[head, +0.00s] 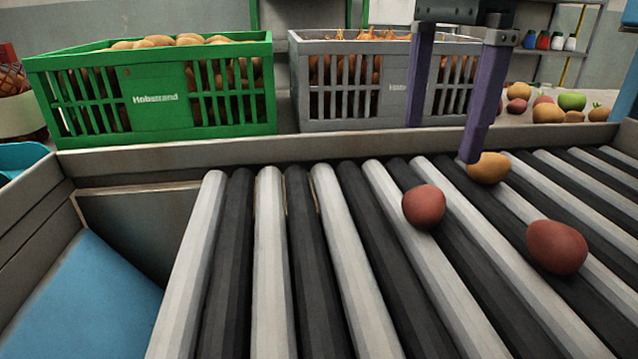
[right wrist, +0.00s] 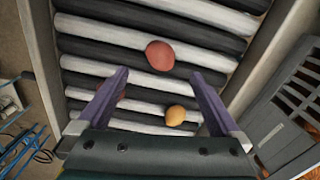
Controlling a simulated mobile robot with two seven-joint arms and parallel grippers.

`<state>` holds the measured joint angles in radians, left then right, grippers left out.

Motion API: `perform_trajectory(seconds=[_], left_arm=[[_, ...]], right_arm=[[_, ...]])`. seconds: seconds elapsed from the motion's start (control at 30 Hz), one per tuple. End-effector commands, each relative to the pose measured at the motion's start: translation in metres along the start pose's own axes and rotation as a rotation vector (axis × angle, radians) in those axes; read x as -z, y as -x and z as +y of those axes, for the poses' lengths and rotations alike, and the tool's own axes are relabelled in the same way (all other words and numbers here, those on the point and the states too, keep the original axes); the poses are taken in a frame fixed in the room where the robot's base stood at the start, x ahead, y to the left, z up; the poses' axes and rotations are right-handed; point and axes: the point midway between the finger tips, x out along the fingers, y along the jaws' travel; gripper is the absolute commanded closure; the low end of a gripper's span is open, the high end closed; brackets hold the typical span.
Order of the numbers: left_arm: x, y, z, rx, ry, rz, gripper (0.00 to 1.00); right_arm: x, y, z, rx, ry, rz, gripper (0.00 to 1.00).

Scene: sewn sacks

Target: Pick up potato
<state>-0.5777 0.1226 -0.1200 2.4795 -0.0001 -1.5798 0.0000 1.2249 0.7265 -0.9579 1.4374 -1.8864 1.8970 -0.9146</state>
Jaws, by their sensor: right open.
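A yellow-brown potato (head: 488,168) lies on the rollers near the far rail, close beside one fingertip of my right gripper (head: 442,143). A round red potato (head: 424,206) lies nearer and to the left. A larger red potato (head: 557,247) lies nearer and to the right. My right gripper is open and empty, its purple fingers pointing down above the rollers. In the right wrist view, the yellow-brown potato (right wrist: 175,115) shows between the fingers and a red potato (right wrist: 160,55) shows beyond the tips. Another red one is mostly hidden behind the left finger. My left gripper is not in view.
The roller conveyor (head: 340,270) has black and white rollers, clear on its left half. A metal rail (head: 300,148) borders its far side. Behind stand a green crate (head: 155,100) of potatoes and a grey crate (head: 340,90). Loose produce (head: 548,112) lies behind the rail at right.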

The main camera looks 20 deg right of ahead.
Motion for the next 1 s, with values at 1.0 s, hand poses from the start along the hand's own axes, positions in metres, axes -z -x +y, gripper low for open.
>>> perform_trajectory(seconds=[1.0], left_arm=[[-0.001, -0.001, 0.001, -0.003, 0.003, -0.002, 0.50]], right_arm=[[-0.002, -0.092, -0.001, -0.003, 0.000, 0.004, 0.08]])
